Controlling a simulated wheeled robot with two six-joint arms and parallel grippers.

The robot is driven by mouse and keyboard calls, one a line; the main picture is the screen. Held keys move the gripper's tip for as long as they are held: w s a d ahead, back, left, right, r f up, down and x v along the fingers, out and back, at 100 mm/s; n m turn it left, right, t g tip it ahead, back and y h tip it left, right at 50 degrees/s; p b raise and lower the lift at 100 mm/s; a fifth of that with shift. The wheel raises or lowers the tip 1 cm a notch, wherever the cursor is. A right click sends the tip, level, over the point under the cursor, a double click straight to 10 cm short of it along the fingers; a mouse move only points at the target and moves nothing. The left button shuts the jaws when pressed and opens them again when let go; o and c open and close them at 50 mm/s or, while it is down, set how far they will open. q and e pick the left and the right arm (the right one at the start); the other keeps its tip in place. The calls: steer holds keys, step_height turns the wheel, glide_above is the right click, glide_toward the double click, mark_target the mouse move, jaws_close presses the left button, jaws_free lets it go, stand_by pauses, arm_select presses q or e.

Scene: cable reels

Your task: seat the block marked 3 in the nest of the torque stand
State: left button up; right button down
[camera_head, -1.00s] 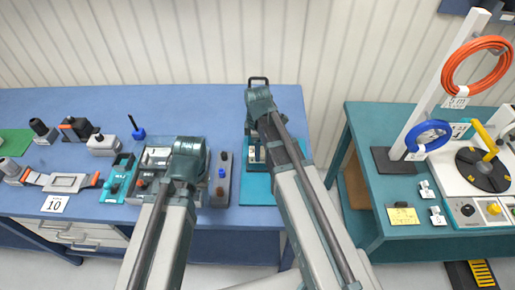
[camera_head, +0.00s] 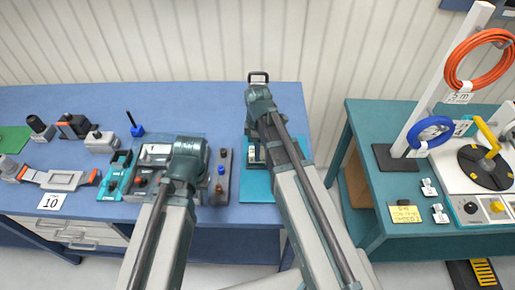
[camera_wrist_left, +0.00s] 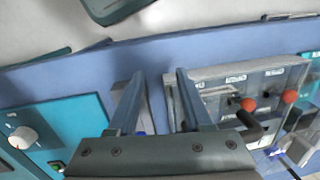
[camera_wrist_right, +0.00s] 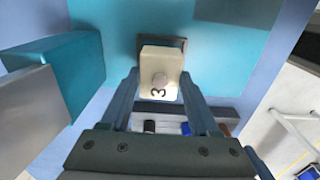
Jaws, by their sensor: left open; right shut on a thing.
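My left gripper (camera_wrist_left: 158,78) is open and empty over the blue bench.
A panel with red knobs (camera_wrist_left: 240,100) is beside my left gripper. A teal box-shaped part (camera_wrist_right: 60,65) stands close left of my right gripper. A grey strip with knobs (camera_head: 221,180) lies left of the stand. A gap separates the blue bench from the teal table (camera_head: 360,120).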

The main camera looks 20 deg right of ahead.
arm_select(q)
steer(key=shift+f, duration=0.1)
arm_select(e)
steer(key=shift+f, duration=0.15)
arm_select(q)
steer(key=shift+f+b, duration=0.8)
steer(key=shift+b, duration=0.15)
arm_select(e)
steer(key=shift+f, duration=0.75)
steer(key=shift+c, duration=0.2)
jaws_free()
arm_select(q)
steer(key=shift+r, duration=0.15)
arm_select(e)
steer(key=shift+r, duration=0.15)
arm_select(q)
step_height(320, 180, up, 14)
steer(key=p, duration=1.4)
steer(key=shift+f, duration=0.2)
arm_select(e)
step_height(320, 180, up, 14)
steer(key=shift+f, duration=0.2)
